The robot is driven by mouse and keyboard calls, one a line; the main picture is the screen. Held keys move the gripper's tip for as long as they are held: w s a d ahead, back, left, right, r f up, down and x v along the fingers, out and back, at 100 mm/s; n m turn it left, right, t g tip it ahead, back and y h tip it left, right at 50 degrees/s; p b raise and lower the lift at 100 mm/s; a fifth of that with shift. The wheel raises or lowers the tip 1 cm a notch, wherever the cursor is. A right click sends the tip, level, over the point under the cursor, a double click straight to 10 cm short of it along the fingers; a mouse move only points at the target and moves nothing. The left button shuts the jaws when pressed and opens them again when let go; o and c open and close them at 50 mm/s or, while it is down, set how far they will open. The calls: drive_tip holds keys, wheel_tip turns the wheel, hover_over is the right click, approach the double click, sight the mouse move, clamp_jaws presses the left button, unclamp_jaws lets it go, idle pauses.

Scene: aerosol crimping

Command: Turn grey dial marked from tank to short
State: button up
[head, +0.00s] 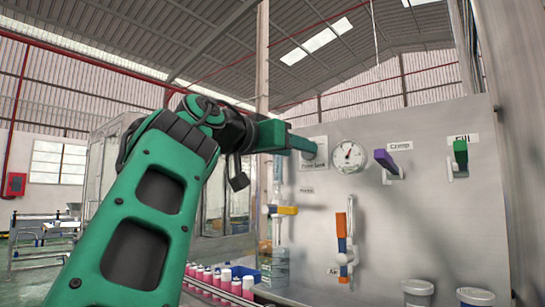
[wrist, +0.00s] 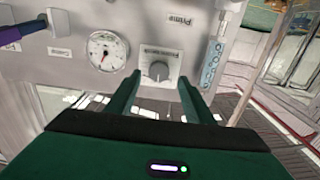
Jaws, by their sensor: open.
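The grey dial (wrist: 159,71) is a round knob on a pale label plate on the metal panel, in the middle of the wrist view. My gripper (wrist: 159,98) is open, with its two green fingers pointing at the panel. In the picture the dial lies between and just beyond the fingertips; I cannot tell the exact gap, and no contact shows. In the head view my gripper (head: 300,143) reaches the panel left of the gauge and mostly hides the dial. The dial's markings are too small to read.
A round white gauge (head: 348,156) sits right of my gripper. Purple (head: 386,161) and green (head: 460,153) handles stick out farther right. An orange-yellow handle (head: 287,210) and an orange-blue lever (head: 342,235) are below. Pink cans (head: 225,280) line a rail at the bottom.

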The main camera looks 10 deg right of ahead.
drive_tip(key=shift+x, duration=1.75)
drive_tip(key=c, duration=1.1)
drive_tip(key=shift+o, duration=0.2)
drive_tip(key=m, duration=0.8)
drive_tip(key=shift+s+m, duration=0.1)
drive_tip(key=shift+m, duration=0.5)
